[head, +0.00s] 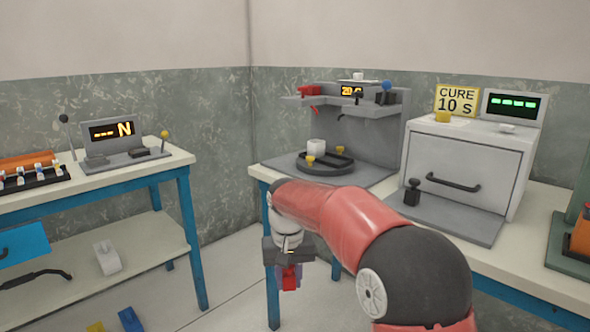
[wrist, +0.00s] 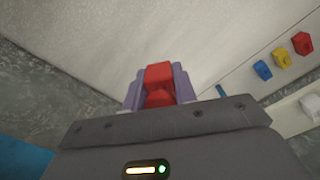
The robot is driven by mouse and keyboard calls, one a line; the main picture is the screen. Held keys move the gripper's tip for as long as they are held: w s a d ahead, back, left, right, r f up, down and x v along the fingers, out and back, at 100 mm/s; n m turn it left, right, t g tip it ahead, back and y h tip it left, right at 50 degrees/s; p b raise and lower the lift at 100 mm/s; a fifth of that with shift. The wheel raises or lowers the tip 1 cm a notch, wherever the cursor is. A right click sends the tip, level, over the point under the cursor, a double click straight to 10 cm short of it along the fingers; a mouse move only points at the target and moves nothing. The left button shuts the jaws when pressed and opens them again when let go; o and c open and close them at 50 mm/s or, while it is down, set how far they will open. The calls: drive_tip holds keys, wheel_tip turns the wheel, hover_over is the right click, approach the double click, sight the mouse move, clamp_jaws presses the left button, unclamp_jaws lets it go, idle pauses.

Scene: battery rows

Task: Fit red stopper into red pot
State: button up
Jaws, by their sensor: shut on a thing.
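My gripper (head: 288,285) is shut on a small red piece (head: 289,278) that looks like the red stopper, held in the air over the floor between the tables. In the wrist view the red piece (wrist: 159,84) sits between the two purple fingers, with a wide block part and a narrower part. A red block (wrist: 301,43) stands on the floor at upper right in the wrist view, beyond yellow and blue ones. I cannot tell whether it is the red pot. It is apart from my gripper.
A yellow block (head: 95,326) and a blue block (head: 129,319) stand on the floor at lower left. A white thing (head: 107,257) lies on the left table's low shelf. A grey machine (head: 380,130) and a white oven (head: 465,165) stand on the right bench (head: 545,255).

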drive_tip(key=s+d+f+m, duration=0.1)
drive_tip(key=s+d+f, duration=0.2)
drive_tip(key=d+f, duration=0.5)
drive_tip(key=s+d+f, duration=0.4)
drive_tip(key=d+f, duration=0.5)
drive_tip(key=f, duration=0.7)
drive_tip(key=shift+f+m, duration=0.35)
drive_tip(key=shift+m, duration=0.05)
